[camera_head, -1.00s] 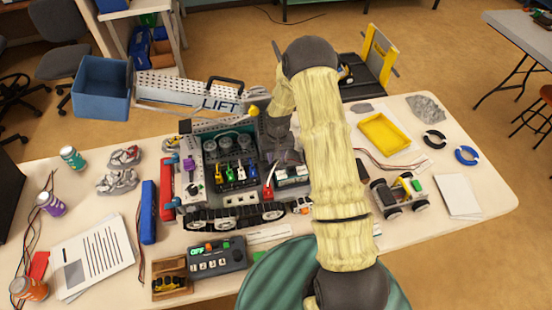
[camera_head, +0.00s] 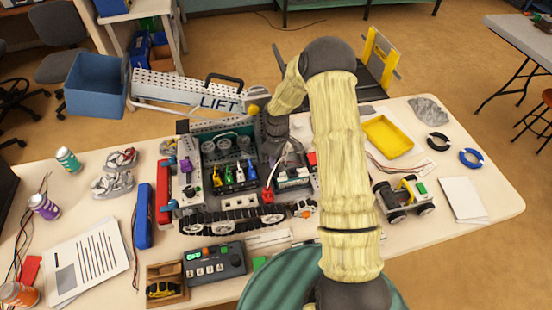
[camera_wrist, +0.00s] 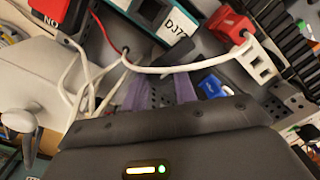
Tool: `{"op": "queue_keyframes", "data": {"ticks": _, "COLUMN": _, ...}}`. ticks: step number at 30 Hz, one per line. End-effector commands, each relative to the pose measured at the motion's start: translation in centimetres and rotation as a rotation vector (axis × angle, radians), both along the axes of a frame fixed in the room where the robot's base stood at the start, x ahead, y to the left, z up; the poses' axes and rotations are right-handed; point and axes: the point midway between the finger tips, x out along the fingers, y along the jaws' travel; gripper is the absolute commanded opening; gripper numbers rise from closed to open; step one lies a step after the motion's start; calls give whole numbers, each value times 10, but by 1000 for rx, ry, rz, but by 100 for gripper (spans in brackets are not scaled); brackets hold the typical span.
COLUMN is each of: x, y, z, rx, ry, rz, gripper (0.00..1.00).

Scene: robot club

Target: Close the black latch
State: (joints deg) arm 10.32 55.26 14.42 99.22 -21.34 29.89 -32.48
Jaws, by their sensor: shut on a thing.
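The robot chassis (camera_head: 232,217) with the black track along its front lies on the table. My gripper (camera_wrist: 158,92) shows in the wrist view as two purplish fingers among the chassis parts. In the head view my arm comes down to the chassis's right half, and the fingertips are hard to see there. I cannot pick out the black latch with certainty; my arm hides part of this area.
A black control box (camera_head: 215,262) and a wooden tray (camera_head: 180,297) lie in front of the chassis. A small wheeled car (camera_head: 404,198) and a yellow tray (camera_head: 388,137) lie to the right of my arm.

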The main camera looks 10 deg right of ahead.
Motion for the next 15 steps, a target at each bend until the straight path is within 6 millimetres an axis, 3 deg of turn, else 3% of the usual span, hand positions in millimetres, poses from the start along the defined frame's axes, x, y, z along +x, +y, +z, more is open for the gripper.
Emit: {"op": "queue_keyframes", "data": {"ticks": 15, "x": 2, "y": -1, "z": 2, "rx": 0, "ry": -6, "rz": 122, "gripper": 5}}
